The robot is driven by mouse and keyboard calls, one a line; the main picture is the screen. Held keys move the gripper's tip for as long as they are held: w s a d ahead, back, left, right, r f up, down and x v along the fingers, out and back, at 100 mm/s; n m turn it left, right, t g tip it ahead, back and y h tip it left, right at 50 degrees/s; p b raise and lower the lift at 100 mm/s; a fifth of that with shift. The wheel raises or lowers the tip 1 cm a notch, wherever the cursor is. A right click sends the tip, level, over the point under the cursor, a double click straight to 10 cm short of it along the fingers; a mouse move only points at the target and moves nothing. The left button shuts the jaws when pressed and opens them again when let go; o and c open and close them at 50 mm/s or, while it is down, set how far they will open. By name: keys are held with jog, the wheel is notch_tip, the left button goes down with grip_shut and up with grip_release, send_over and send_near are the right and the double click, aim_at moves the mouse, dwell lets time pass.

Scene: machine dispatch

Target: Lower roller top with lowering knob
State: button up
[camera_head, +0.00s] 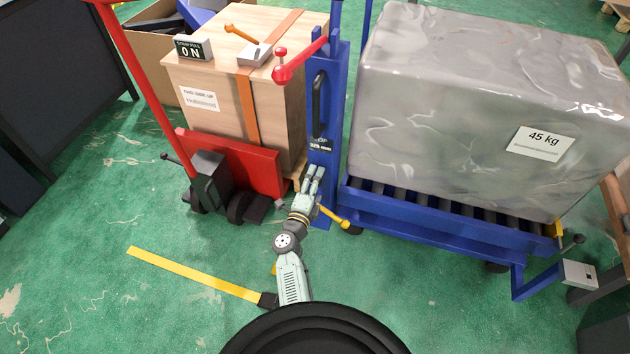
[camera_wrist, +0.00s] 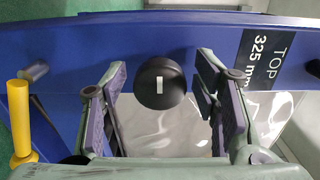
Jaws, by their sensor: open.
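The lowering knob (camera_wrist: 160,82) is a round black knob with a white mark, on a blue upright panel (camera_wrist: 205,35) in the wrist view. My gripper (camera_wrist: 162,72) is open, with one finger at each side of the knob in the picture; I see no contact. In the head view my gripper (camera_head: 314,178) is at the lower part of the blue column (camera_head: 325,105) and the knob is not distinguishable. The roller top (camera_head: 435,222) is a blue frame with dark rollers. A label reads "TOP 325 mm" (camera_wrist: 265,55).
A large wrapped grey load (camera_head: 450,110) marked 45 kg sits on the rollers. A yellow lever (camera_wrist: 20,120) is left of the knob; it also shows in the head view (camera_head: 335,217). A red pallet truck (camera_head: 240,165) carrying a wooden crate (camera_head: 275,115) stands close on the left.

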jog(key=v, duration=0.7)
jog(key=shift+s, duration=0.25)
jog(key=shift+r, duration=0.1)
dwell(0.4)
